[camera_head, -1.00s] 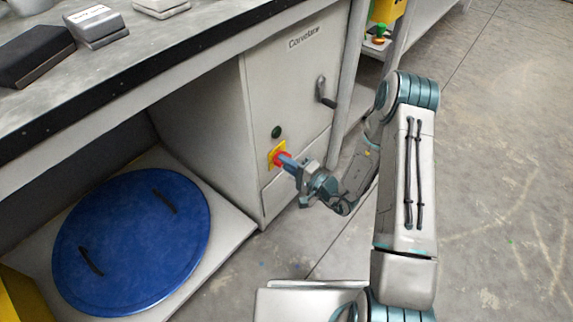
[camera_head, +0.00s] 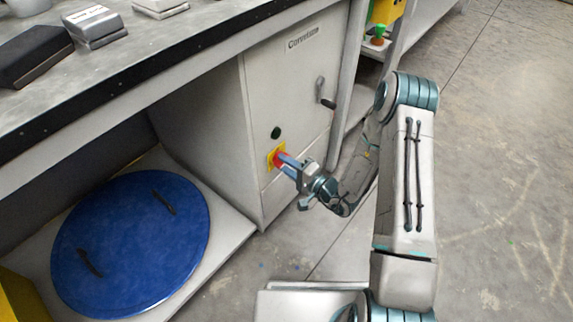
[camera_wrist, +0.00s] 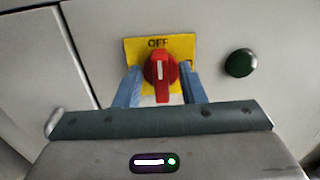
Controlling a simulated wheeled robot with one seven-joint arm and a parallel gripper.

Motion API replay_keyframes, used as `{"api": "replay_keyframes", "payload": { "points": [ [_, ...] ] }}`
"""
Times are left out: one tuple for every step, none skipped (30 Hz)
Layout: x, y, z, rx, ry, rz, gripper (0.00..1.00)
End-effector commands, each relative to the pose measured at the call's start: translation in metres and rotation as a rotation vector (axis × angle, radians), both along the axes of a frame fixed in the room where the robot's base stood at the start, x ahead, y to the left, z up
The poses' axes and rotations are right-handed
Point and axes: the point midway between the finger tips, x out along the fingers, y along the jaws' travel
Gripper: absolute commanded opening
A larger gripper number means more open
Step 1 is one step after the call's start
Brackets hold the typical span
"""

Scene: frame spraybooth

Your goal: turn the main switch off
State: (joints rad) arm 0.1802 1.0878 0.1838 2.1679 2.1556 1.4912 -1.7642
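The main switch is a red rotary knob (camera_wrist: 161,76) on a yellow plate (camera_wrist: 132,50) marked OFF at its top edge. The knob's white line runs upright and points toward the OFF word. In the head view the red knob (camera_head: 281,158) is on the front of the grey cabinet (camera_head: 292,90), partly covered by my fingers. My gripper (camera_wrist: 162,88) is open, with one blue finger on each side of the knob and gaps between them and it. It also shows in the head view (camera_head: 287,165).
A dark green round button (camera_wrist: 239,63) is beside the switch. A lever handle (camera_head: 322,92) sticks out at the cabinet's upper right. The workbench (camera_head: 150,70) overhangs at the left, above a blue round lid (camera_head: 130,240). The floor at the right is clear.

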Motion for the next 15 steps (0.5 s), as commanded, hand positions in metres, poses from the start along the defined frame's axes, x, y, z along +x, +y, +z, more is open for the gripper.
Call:
{"api": "replay_keyframes", "payload": {
  "points": [
    [0.0,0.0,0.0,0.001,-0.001,0.0,0.36],
    [-0.001,-0.001,0.0,0.0,0.0,0.0,0.36],
    [-0.002,-0.003,0.001,0.0,0.0,-0.001,0.36],
    [-0.003,-0.005,0.001,-0.001,0.001,-0.001,0.36],
    [-0.005,-0.007,0.001,0.0,0.001,-0.001,0.36],
    [-0.008,-0.012,0.001,-0.001,0.002,-0.002,0.36],
    [-0.011,-0.016,0.001,0.0,0.004,-0.003,0.36],
    [-0.015,-0.02,0.002,0.001,0.004,-0.003,0.36],
    [-0.02,-0.026,0.003,0.001,0.004,-0.003,0.36],
    [-0.023,-0.032,0.002,-0.001,0.003,-0.005,0.36],
    [-0.028,-0.037,0.003,0.0,0.004,-0.004,0.36],
    [-0.034,-0.045,0.003,0.001,0.006,-0.005,0.36],
    [-0.038,-0.051,0.003,0.0,0.005,-0.005,0.36],
    [-0.043,-0.057,0.003,0.0,0.004,-0.005,0.36],
    [-0.048,-0.064,0.003,0.0,0.004,-0.006,0.36]
  ]
}}
